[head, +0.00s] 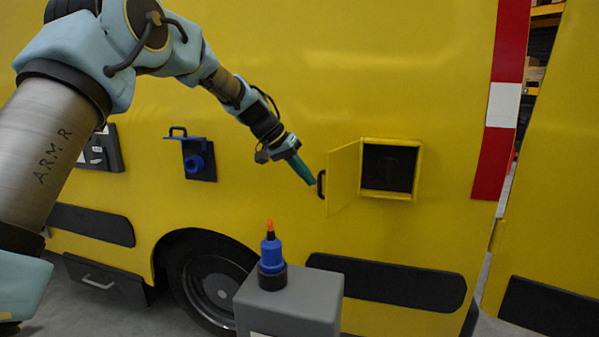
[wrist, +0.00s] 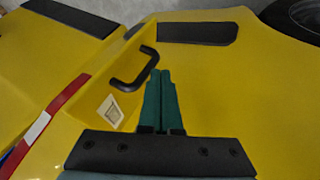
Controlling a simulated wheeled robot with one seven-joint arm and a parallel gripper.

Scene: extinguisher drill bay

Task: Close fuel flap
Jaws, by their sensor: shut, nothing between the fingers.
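The fuel flap (head: 344,178) is a yellow door standing open on the yellow van side, swung out to the left of its square opening (head: 389,168). The inside of the opening is dark. A black handle (head: 321,184) sits at the flap's free edge; it also shows in the wrist view (wrist: 136,73). My gripper (head: 311,181) has teal fingers and is shut and empty. Its tips are close to the handle, on its left in the head view. In the wrist view the fingertips (wrist: 160,73) lie just right of the handle. I cannot tell whether they touch it.
A grey pedestal (head: 290,308) with a blue, orange-tipped object (head: 271,252) stands below the flap. A blue fitting with a raised lid (head: 187,138) is on the van at left. A wheel (head: 210,280) is below. The air right of the opening is free.

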